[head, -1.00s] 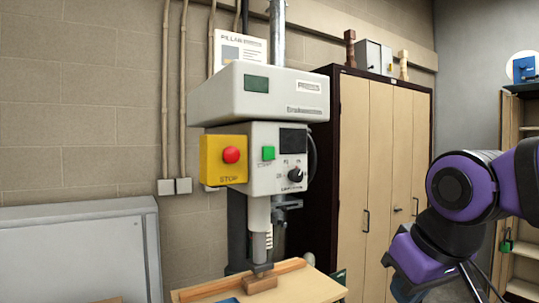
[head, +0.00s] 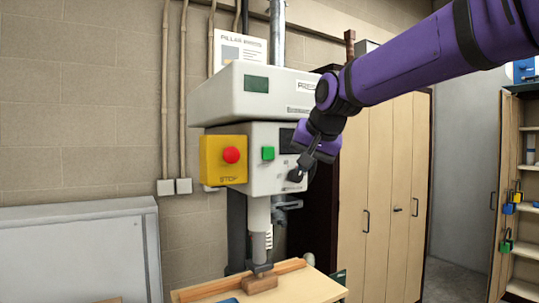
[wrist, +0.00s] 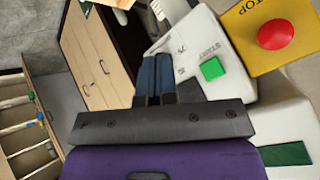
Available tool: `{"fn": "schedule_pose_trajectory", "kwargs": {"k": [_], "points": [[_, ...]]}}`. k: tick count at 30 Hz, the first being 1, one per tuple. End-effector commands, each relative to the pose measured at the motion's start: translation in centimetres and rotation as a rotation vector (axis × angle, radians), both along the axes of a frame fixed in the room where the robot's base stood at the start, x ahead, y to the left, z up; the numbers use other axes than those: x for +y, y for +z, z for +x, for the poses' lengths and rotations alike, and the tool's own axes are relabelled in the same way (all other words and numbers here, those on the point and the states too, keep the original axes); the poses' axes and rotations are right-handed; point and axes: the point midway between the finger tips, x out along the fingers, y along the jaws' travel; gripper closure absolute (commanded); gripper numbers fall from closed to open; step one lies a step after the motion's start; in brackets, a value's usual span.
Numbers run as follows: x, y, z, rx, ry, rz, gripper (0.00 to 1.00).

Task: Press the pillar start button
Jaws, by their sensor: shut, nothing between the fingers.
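The pillar press (head: 245,98) stands against the wall, with a green start button (head: 268,153) on its front control panel. The green button also shows in the wrist view (wrist: 212,69), to the right of my fingers. A red stop button (head: 231,155) sits on a yellow box (head: 210,160) left of the green button. My gripper (head: 300,174) is shut and empty, in front of the right part of the panel. In the head view it covers the dial area. The green button is uncovered, and my fingertips look apart from it. In the wrist view the shut fingers (wrist: 156,78) point toward the machine.
A wooden board with a wood block (head: 262,283) lies under the press head. A tall cabinet (head: 385,185) stands behind on the right, and a grey metal case (head: 85,255) stands at the left. Open space lies in front of the panel.

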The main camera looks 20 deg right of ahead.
Motion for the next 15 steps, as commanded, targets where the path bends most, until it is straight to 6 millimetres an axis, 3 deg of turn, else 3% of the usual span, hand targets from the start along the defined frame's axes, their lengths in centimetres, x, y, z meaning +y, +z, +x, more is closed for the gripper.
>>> {"fn": "schedule_pose_trajectory", "kwargs": {"k": [3, 6, 15], "points": [[0.4, 0.8, 2.4, -0.019, -0.024, 0.034, 1.0], [0.6, 1.2, 3.5, -0.028, -0.037, 0.052, 1.0], [0.7, 1.4, 4.0, -0.034, -0.045, 0.061, 1.0]]}}
